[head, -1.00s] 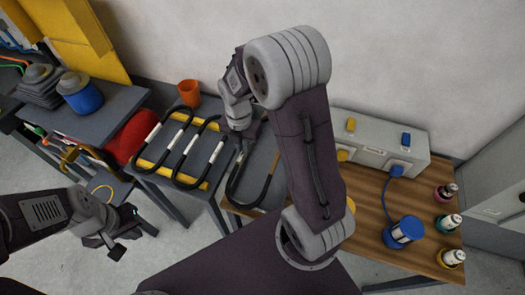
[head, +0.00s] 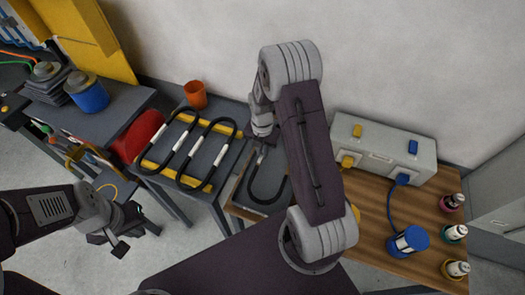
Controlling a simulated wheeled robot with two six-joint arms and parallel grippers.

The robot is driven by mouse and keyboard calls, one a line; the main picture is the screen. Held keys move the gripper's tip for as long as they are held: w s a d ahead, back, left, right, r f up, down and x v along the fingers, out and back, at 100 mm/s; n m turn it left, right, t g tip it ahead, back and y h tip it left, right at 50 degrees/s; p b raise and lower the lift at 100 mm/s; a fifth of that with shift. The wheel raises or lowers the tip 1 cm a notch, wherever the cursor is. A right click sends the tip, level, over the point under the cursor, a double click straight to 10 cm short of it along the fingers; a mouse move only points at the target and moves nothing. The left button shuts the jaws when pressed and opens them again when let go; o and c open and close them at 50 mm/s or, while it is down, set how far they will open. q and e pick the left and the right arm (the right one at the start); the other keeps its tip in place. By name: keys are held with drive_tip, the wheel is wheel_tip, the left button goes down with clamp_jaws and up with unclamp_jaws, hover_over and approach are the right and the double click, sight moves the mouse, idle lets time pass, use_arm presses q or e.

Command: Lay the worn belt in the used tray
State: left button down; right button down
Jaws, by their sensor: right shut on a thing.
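A black looped belt (head: 267,200) hangs from my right gripper (head: 263,149), which is shut on its upper part; the arm hides some of the loop. The belt's lower bend is over or in a shallow tray with a wooden rim (head: 232,190); I cannot tell whether it touches the tray's floor. Two more black belts with white bands, one on the left (head: 170,142) and one beside it (head: 207,152), lie across yellow strips on a dark stand. My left gripper (head: 137,238) is open and empty, low on the left, away from the belts.
An orange cup (head: 195,94) stands behind the belts. A red roll (head: 137,137) is at the stand's left. A grey box (head: 385,152), a blue spool (head: 408,240) and several small bottles (head: 453,233) occupy the wooden table on the right.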

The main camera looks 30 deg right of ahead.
drive_tip(key=shift+f+b, duration=0.3)
drive_tip(key=shift+f, duration=0.35)
drive_tip(key=c, duration=1.5)
unclamp_jaws()
drive_tip(key=shift+r, duration=0.1)
wheel_tip(320, 180, up, 13)
drive_tip(key=s+a+m, duration=0.3)
drive_tip(key=s+m, duration=0.3)
drive_tip(key=m, duration=0.7)
drive_tip(key=s+a+f+m+t, duration=0.1)
drive_tip(key=s+a+m, duration=0.3)
drive_tip(key=m, duration=0.9)
drive_tip(key=shift+s+a+p, duration=0.25)
drive_tip(key=shift+s+p, duration=0.2)
drive_tip(key=shift+s, duration=0.9)
